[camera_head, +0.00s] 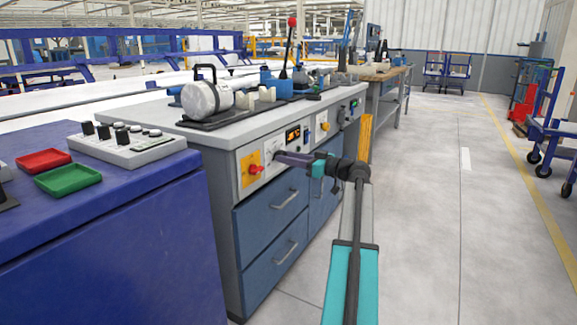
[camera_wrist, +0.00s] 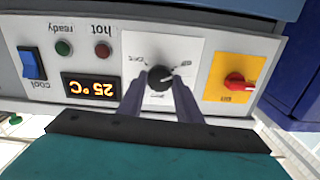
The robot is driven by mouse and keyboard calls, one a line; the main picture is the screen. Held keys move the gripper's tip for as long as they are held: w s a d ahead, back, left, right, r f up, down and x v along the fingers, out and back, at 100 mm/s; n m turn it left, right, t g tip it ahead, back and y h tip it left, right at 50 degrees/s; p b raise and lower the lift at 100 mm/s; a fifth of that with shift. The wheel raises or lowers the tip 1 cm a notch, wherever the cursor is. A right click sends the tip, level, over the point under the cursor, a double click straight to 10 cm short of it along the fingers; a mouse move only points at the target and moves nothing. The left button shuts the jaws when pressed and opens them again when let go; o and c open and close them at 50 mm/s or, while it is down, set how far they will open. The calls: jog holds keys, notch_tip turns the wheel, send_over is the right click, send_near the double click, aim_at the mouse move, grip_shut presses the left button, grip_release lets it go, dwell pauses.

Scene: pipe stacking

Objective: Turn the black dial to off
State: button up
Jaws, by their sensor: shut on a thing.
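The black dial (camera_wrist: 159,77) sits on a white plate (camera_wrist: 158,50) on the grey control panel, seen upside down in the wrist view. A pale mark on it seems to point toward the upper-right label. The labels are too small to read surely. My gripper (camera_wrist: 160,86) has its two dark fingers on either side of the dial, shut on it. In the head view my gripper (camera_head: 277,156) reaches left to the panel front and hides most of the dial.
A red switch on a yellow plate (camera_wrist: 219,77) sits beside the dial. On its other side are a 25 °C display (camera_wrist: 91,88), red and green lamps and a blue rocker switch (camera_wrist: 32,65). Drawers (camera_head: 271,210) lie below the panel.

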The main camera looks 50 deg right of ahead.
jog(key=shift+a+f+n, duration=0.1)
jog(key=shift+n, duration=0.3)
jog(key=o, duration=1)
jog(key=shift+o, duration=0.2)
jog(key=shift+s, duration=0.15)
jog(key=p+v, duration=0.5)
jog(key=v, duration=0.8)
jog(key=shift+s, duration=0.3)
